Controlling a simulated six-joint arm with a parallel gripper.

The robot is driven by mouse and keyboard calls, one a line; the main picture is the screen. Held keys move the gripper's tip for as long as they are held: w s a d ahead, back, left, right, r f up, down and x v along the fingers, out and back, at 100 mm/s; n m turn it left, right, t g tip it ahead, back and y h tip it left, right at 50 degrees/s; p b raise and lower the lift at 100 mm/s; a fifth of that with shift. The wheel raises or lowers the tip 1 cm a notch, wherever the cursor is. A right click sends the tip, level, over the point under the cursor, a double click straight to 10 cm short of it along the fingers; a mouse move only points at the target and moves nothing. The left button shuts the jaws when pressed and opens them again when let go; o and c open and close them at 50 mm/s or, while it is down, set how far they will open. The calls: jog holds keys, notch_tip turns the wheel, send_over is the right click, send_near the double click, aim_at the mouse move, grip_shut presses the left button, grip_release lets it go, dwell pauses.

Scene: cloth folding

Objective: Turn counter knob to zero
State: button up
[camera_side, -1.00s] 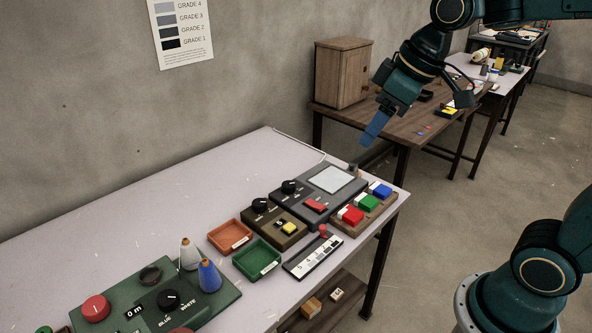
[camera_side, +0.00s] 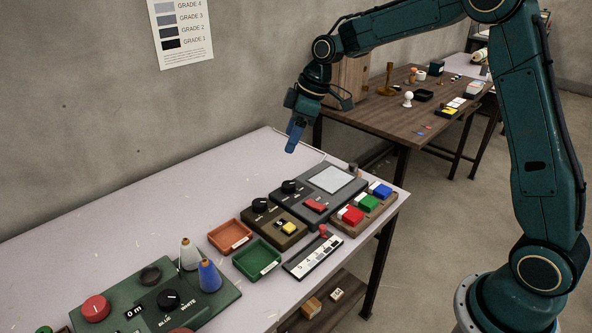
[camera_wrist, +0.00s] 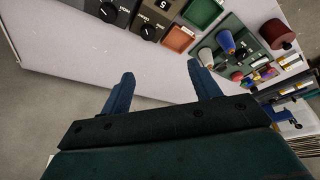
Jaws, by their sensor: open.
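The knob's exact setting is too small to tell. My gripper (camera_side: 292,147) points down above the far part of the table, behind and apart from the box. In the wrist view its blue fingers (camera_wrist: 160,72) are spread, with nothing between them.
A dark grey panel (camera_side: 318,202) with another black knob (camera_side: 291,186) stands beside the box. Orange (camera_side: 230,236) and green (camera_side: 257,259) trays lie in front. A green panel (camera_side: 215,298) with blue and white cones is nearer left. The left-back tabletop is clear.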

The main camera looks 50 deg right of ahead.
jog(key=n+y, duration=0.1)
jog(key=n, duration=0.1)
send_near(260, 202)
jog(key=shift+g, duration=0.3)
jog(key=v, duration=0.5)
jog(key=shift+w+r, duration=0.1)
jog(key=shift+w, duration=0.25)
jog(key=x, duration=1.3)
jog(key=shift+f, duration=0.35)
jog(key=c, duration=1)
